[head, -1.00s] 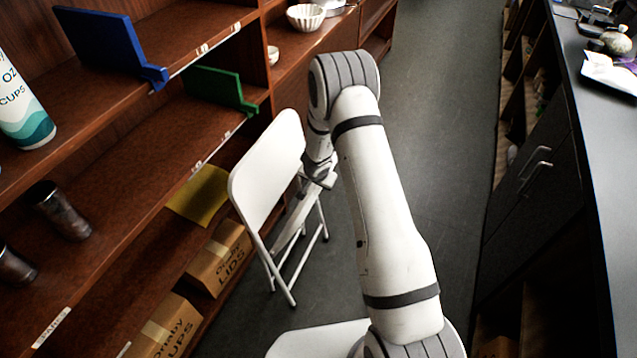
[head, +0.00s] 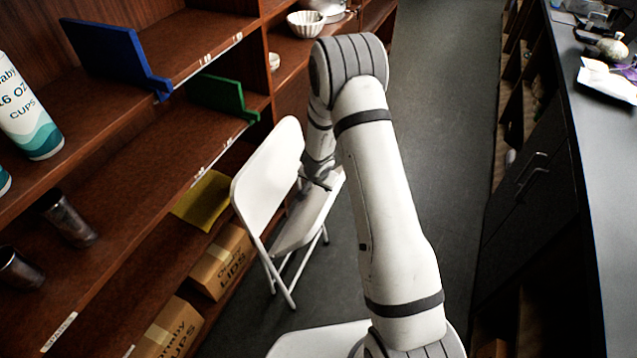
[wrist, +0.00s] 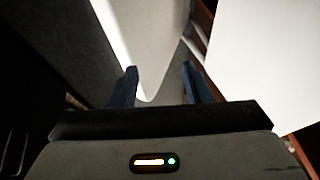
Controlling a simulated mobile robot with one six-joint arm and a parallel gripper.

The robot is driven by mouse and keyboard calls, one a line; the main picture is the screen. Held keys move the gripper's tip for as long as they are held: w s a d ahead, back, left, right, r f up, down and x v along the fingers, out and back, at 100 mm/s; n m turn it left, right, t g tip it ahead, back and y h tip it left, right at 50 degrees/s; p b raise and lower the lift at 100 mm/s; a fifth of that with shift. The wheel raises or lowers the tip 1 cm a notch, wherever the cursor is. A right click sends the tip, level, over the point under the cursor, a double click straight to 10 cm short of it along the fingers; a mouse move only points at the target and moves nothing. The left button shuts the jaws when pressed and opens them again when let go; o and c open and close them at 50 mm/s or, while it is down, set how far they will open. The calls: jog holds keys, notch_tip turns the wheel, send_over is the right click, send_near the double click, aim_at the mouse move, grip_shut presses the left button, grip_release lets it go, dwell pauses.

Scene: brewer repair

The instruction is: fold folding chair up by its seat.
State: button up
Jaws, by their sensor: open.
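The white folding chair (head: 265,180) stands on the floor against the shelves in the head view, its backrest upright on the left. Its white seat (head: 305,222) slopes up to the right, and its tube legs stand below. My gripper (head: 322,183) is at the seat's upper part, partly hidden by my wrist. In the wrist view my gripper (wrist: 160,90) is open, with two dark blue fingers. A white panel edge (wrist: 148,60) shows beyond and between the fingers. Another white panel (wrist: 265,60) fills the right. I cannot tell whether the fingers touch the chair.
Brown shelves (head: 130,150) line the left, with cardboard boxes (head: 222,262) low down beside the chair. A dark counter (head: 600,170) with drawers runs along the right. The grey aisle floor (head: 440,130) between is clear.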

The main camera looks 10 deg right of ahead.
jog(key=shift+s+r, duration=0.15)
jog(key=shift+r, duration=0.25)
dwell(0.3)
jog(key=p+v, duration=0.3)
jog(key=v, duration=0.4)
jog(key=shift+s+r, duration=0.2)
jog(key=shift+r, duration=0.05)
